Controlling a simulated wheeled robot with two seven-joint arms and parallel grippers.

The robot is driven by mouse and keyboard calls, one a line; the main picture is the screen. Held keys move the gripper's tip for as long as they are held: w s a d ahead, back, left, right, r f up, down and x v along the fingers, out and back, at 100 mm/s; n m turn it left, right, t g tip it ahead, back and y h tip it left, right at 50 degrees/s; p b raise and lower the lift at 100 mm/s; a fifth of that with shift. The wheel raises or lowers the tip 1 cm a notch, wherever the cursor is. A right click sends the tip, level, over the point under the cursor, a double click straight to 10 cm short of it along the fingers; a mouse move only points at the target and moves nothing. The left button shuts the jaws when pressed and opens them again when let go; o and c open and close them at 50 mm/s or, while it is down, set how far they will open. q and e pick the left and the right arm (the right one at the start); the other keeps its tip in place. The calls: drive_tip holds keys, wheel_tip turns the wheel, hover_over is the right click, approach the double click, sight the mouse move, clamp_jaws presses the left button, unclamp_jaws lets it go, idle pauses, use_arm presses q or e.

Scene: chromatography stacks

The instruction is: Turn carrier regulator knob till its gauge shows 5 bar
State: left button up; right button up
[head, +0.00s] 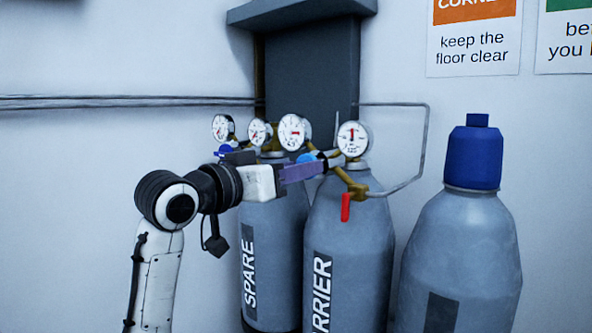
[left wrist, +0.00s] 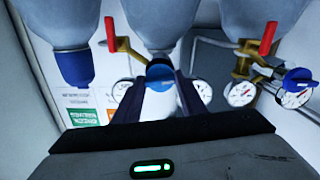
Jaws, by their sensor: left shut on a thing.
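The carrier cylinder (head: 349,235), labelled "CARRIER" with its first letter partly hidden, stands in the middle of the head view. Its regulator has two round white gauges, one on the left (head: 292,131) and one on the right (head: 353,138); their readings are too small to tell. The blue regulator knob (left wrist: 159,76) shows between my left gripper's fingers in the left wrist view. My left gripper (head: 316,164) reaches in from the left and is shut on this knob. The fingers partly hide the knob in the head view. My right gripper is not in view.
The spare cylinder (head: 272,240) stands just left, with its own gauges (head: 222,127) and blue knob (head: 224,150) close to my arm. A red lever (head: 346,207) hangs below the carrier regulator. A blue-capped cylinder (head: 461,240) stands at right. Thin pipes (head: 426,140) run along the wall.

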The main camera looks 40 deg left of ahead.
use_arm(q)
drive_tip(key=o, duration=1.1)
drive_tip(key=shift+c, duration=0.2)
drive_tip(key=shift+s, duration=0.15)
drive_tip(key=s+b, duration=0.2)
drive_tip(key=s, duration=0.8)
drive_tip(key=shift+a, duration=0.4)
